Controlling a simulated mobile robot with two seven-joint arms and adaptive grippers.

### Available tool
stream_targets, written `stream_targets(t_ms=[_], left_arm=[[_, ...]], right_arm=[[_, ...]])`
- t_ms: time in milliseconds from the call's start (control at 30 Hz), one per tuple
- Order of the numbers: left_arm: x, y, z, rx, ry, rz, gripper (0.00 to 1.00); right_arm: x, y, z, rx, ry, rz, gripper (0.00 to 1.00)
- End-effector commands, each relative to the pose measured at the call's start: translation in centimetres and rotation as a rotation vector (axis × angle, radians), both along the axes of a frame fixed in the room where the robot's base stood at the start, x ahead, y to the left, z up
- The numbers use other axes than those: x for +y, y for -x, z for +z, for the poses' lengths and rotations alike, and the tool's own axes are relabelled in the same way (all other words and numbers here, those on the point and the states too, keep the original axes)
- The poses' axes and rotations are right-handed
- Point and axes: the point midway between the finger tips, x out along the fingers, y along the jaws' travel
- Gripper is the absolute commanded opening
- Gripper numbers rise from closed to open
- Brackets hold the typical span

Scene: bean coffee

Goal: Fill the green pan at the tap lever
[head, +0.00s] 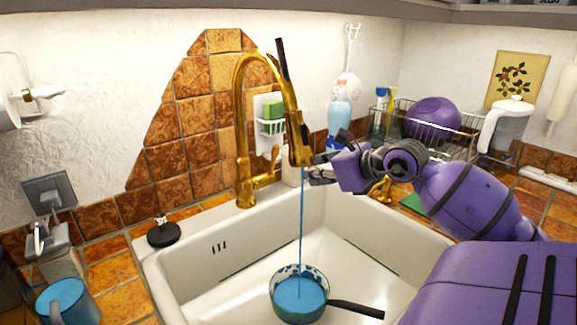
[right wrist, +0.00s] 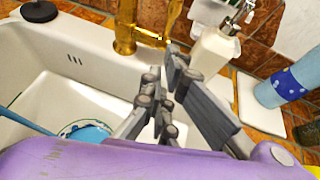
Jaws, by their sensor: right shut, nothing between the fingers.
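The gold tap (head: 240,120) arches over the white sink, and a thin blue stream falls from its spout into the pan. The pan (head: 276,306) sits in the sink with blue liquid inside and its dark handle pointing right; its edge also shows in the right wrist view. The tap lever (head: 264,180) sticks out at the right of the tap's base; it shows in the right wrist view (right wrist: 150,38). My right gripper (head: 316,174) is shut and empty, just right of the spout and apart from the lever. My left gripper is not in view.
A white soap bottle (right wrist: 215,50) stands behind my right gripper. A wire rack (head: 455,140) with a purple bowl (head: 432,117) is at the back right. A black stopper (head: 163,234) lies on the sink's left rim. A blue-filled jug (head: 68,300) stands at lower left.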

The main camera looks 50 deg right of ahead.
Motion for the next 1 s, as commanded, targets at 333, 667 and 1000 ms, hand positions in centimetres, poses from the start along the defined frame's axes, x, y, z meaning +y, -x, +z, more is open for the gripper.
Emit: stream_targets(t_ms=[333, 667, 1000], left_arm=[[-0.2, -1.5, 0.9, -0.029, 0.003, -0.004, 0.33], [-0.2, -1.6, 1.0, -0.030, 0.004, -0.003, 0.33], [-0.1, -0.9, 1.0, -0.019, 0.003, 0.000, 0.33]], right_arm=[[0.4, -5.9, -0.6, -0.003, 0.002, 0.000, 0.00], [0.6, -7.3, -0.4, 0.000, -0.001, 0.000, 0.00], [0.5, -7.9, 0.5, -0.003, 0.000, 0.000, 0.00]])
